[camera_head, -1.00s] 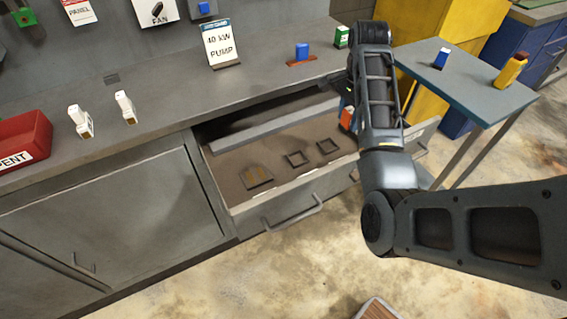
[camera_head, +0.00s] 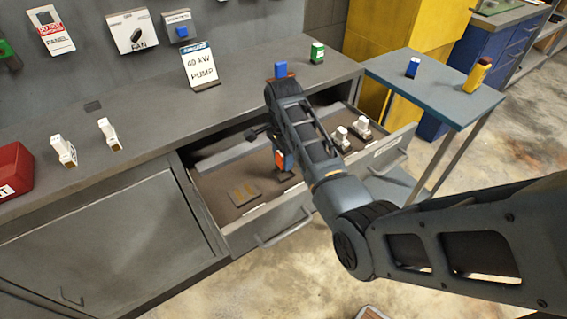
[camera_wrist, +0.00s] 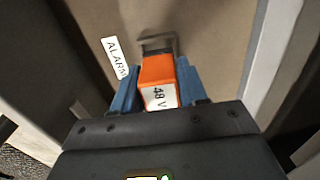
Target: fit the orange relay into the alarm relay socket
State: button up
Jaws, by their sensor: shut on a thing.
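The orange relay (camera_head: 281,160) is between my gripper's fingers, above the open drawer. In the wrist view the relay (camera_wrist: 158,75) shows a white "48 V" label, with the blue fingers of my gripper (camera_wrist: 155,88) shut on its two sides. A grey square socket (camera_wrist: 157,42) lies just beyond the relay's far end, beside a white "ALARM" label (camera_wrist: 115,58). Whether the relay touches this socket I cannot tell, since the relay hides part of it. In the head view my arm hides much of my gripper and part of the drawer floor.
The drawer (camera_head: 262,222) also holds a left socket plate (camera_head: 243,192) and two white relays (camera_head: 341,138) at right. The drawer walls stand close around my gripper. A blue side table (camera_head: 440,85) carries small items. The worktop (camera_head: 140,105) is above.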

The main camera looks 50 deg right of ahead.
jog(key=shift+f, duration=1.5)
jog(key=shift+f, duration=0.1)
jog(key=o, duration=1.1)
notch_tip(320, 180, up, 12)
jog(key=shift+r+b, duration=0.15)
jog(key=shift+b, duration=0.2)
